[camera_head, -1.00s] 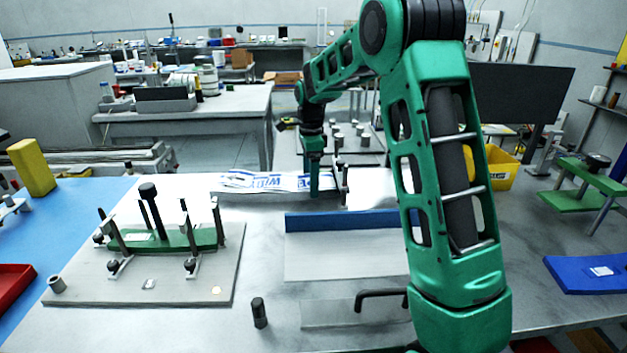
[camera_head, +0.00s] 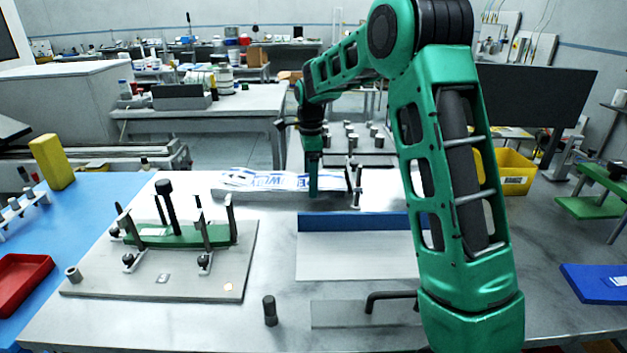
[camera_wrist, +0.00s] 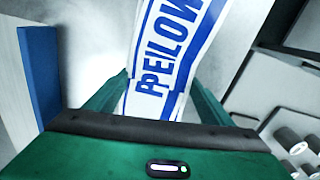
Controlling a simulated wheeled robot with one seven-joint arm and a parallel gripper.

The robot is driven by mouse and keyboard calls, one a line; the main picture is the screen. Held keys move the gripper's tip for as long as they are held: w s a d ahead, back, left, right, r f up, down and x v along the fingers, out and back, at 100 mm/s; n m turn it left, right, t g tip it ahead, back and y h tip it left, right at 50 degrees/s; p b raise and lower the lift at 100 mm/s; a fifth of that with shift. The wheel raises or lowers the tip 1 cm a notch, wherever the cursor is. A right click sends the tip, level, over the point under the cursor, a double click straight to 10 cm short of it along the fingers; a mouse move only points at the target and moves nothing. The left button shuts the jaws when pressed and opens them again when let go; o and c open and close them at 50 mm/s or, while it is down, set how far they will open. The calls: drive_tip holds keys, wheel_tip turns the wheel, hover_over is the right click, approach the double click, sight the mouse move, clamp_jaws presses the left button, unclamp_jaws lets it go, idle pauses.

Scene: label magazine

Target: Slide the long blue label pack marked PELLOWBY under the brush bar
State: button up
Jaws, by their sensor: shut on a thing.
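The PELLOWBY label pack (camera_head: 265,181) is a long white strip with blue stripes and blue lettering. It lies at the back of the metal bench, reaching left from my gripper (camera_head: 313,192). In the wrist view the pack (camera_wrist: 172,45) runs away from between my gripper's green fingers (camera_wrist: 160,92), its lettering partly readable. My gripper is shut on the near end of the pack. A small dark upright fixture (camera_head: 355,186) stands just right of the gripper. I cannot clearly make out the brush bar.
A blue-edged white plate (camera_head: 360,255) lies in front of the gripper. A fixture board (camera_head: 215,280) with clamps and a green bar stands at the left. A dark post (camera_head: 270,311) stands near the front. A yellow bin (camera_head: 515,175) is at the right.

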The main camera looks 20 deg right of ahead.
drive_tip(key=shift+w+a, duration=0.1)
drive_tip(key=shift+a, duration=0.1)
drive_tip(key=o, duration=1.8)
drive_tip(key=shift+r, duration=0.1)
